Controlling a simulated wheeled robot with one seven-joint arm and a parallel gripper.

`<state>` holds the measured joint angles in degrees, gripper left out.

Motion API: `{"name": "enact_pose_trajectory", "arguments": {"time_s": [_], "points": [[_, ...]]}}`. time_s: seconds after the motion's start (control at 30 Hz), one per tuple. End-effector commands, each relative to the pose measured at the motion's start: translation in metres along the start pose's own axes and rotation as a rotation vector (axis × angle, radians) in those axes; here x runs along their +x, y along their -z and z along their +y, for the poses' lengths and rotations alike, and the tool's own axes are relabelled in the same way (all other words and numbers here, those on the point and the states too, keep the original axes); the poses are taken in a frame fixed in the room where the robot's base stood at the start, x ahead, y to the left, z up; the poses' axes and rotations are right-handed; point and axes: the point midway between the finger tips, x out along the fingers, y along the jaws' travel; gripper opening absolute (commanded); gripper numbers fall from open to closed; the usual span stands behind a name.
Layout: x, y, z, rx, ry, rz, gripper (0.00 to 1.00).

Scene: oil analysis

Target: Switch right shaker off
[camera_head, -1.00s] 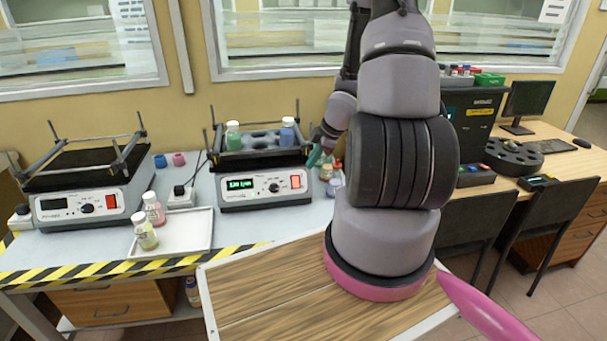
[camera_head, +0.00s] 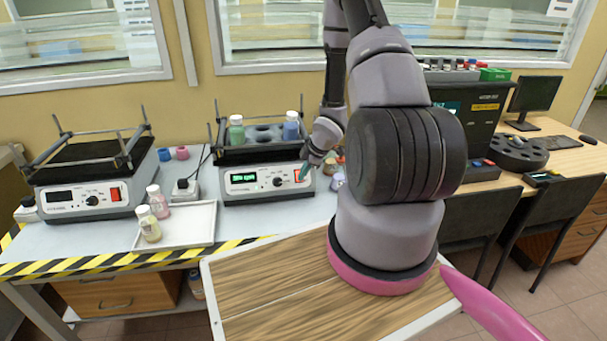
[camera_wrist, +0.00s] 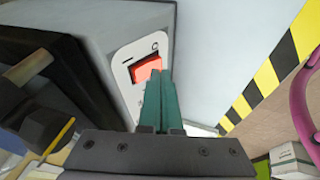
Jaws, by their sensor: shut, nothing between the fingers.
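The right shaker (camera_head: 262,185) stands on the grey bench with a lit green display (camera_head: 244,178), a knob (camera_head: 278,181) and a red rocker switch (camera_head: 298,175) at the right of its front panel. Two capped bottles, one green (camera_head: 236,131) and one blue (camera_head: 291,127), sit in its rack. My gripper (camera_head: 304,172) is at the switch, its teal fingers shut and empty. In the wrist view the fingertips (camera_wrist: 159,76) reach the lower right part of the red switch (camera_wrist: 147,68) and partly cover it. I cannot tell whether they touch it.
The left shaker (camera_head: 85,193) stands farther left with a dark display. A white tray (camera_head: 190,228) with two bottles lies between the shakers at the front. Small bottles (camera_head: 338,181) stand right of the right shaker, partly behind my arm. Yellow-black tape (camera_head: 130,262) marks the bench edge.

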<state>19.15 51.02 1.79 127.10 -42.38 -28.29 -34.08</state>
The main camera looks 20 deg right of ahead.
Motion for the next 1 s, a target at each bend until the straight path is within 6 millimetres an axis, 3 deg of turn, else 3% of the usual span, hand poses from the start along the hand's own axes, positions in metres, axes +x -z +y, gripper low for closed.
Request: {"name": "enact_pose_trajectory", "arguments": {"time_s": [0.57,1.0], "points": [[0.003,-0.001,0.002,0.000,-0.001,0.000,0.00],[-0.011,0.004,0.006,0.000,0.000,0.000,0.00]]}}
